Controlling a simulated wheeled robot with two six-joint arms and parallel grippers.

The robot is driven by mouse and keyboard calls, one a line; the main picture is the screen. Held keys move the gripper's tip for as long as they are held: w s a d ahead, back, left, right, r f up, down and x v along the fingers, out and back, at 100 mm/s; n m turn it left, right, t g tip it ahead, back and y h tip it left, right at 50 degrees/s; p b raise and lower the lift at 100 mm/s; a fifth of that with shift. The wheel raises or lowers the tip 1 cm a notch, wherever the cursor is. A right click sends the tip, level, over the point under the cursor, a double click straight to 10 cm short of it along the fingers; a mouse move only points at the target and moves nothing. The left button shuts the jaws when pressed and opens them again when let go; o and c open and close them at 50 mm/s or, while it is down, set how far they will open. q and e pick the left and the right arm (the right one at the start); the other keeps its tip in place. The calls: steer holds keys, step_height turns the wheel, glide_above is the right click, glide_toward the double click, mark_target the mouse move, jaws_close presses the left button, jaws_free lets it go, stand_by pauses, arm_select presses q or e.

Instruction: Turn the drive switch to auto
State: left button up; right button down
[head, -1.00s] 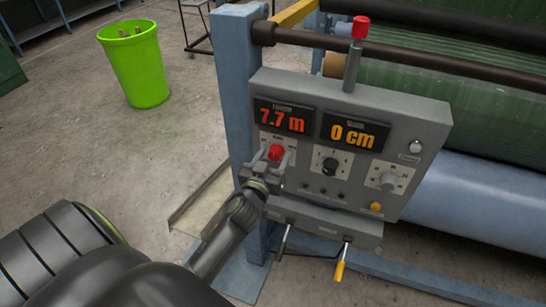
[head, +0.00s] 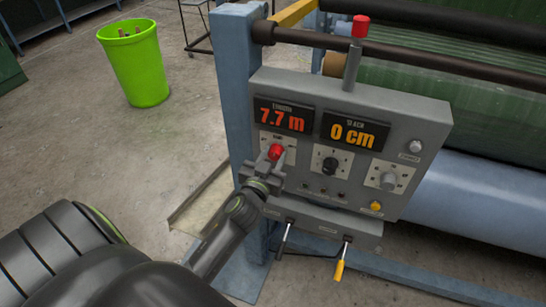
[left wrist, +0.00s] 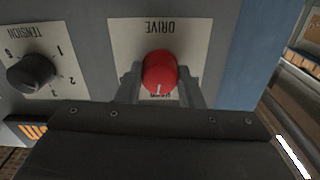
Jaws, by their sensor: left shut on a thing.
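The drive switch is a red knob (head: 276,152) on a pale plate at the left of the grey control panel (head: 300,82). In the left wrist view the red knob (left wrist: 160,72) sits under an upside-down DRIVE label, with its white mark pointing to the picture's bottom. My left gripper (head: 270,162) is at the panel, shut on the knob with one finger on each side. In the left wrist view the gripper (left wrist: 159,88) hides most of the lettering beneath the knob, so I cannot read the setting there. My right gripper is not in view.
A black knob (head: 331,165), a grey knob (head: 388,180) and a yellow button (head: 376,206) lie right of the switch. Levers, one with a yellow handle (head: 340,270), hang below. A red-topped post (head: 360,27) rises above. A green bin (head: 134,65) stands back left.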

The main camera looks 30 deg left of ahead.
arm_select(q)
steer(key=m, duration=0.5)
steer(key=shift+p, duration=0.3)
steer(key=shift+m+p, duration=0.35)
steer(key=shift+m, duration=2.05)
steer(key=o, duration=1)
steer(key=shift+c, duration=0.2)
steer(key=v, duration=1.7)
steer(key=shift+s+d+b, duration=0.2)
steer(key=shift+b, duration=0.25)
